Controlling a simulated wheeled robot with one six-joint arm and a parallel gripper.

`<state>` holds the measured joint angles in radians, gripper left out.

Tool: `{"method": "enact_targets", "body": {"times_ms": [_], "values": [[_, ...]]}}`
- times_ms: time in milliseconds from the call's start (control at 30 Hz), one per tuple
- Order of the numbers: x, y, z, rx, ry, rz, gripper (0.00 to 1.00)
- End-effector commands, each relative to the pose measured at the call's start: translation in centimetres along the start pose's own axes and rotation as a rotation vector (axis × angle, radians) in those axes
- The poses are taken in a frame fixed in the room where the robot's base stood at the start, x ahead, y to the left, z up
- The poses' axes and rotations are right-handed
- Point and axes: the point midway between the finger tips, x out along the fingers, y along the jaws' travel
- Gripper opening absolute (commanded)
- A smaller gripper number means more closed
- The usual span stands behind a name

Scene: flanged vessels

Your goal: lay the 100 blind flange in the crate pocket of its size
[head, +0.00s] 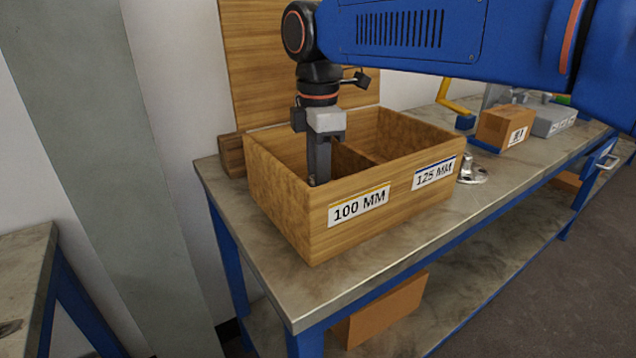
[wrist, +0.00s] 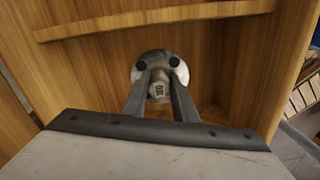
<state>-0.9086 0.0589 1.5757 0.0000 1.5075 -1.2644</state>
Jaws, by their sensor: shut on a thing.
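The wooden crate (head: 290,218) stands on the bench with a 100 MM label (head: 358,205) on its left front and a 125 MM label (head: 434,174) to the right. A divider (head: 350,160) splits it into two pockets. My gripper (head: 318,182) reaches down into the 100 MM pocket. In the wrist view my gripper (wrist: 159,92) is shut on the stub of the blind flange (wrist: 158,58), a round grey metal disc with dark bolt holes. The small mark on the stub is too blurred to read surely. The crate front wall hides the flange in the head view, so I cannot tell whether it touches the floor.
A metal flanged part (head: 472,172) stands on the bench just right of the crate. A cardboard box (head: 504,128) and a grey box (head: 553,120) are further right. A wooden board (head: 262,60) rises behind the crate. The front strip of bench (head: 420,225) is clear.

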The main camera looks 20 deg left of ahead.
Motion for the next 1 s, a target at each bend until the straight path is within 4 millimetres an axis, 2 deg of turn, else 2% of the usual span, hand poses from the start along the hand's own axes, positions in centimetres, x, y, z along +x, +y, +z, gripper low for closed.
{"method": "enact_targets", "body": {"times_ms": [100, 467, 500, 567, 867, 1000], "values": [[0.93, -0.04, 0.01, 0.0, 0.0, 0.001, 0.0], [1.18, 0.0, 0.0, 0.0, 0.001, 0.002, 0.0], [1.3, 0.01, 0.0, 0.0, 0.0, 0.001, 0.28], [1.28, 0.01, 0.0, 0.0, 0.0, 0.001, 0.42], [1.23, 0.0, 0.0, 0.0, 0.0, 0.001, 0.44], [0.52, 0.03, -0.01, 0.0, 0.0, 0.001, 0.44]]}}
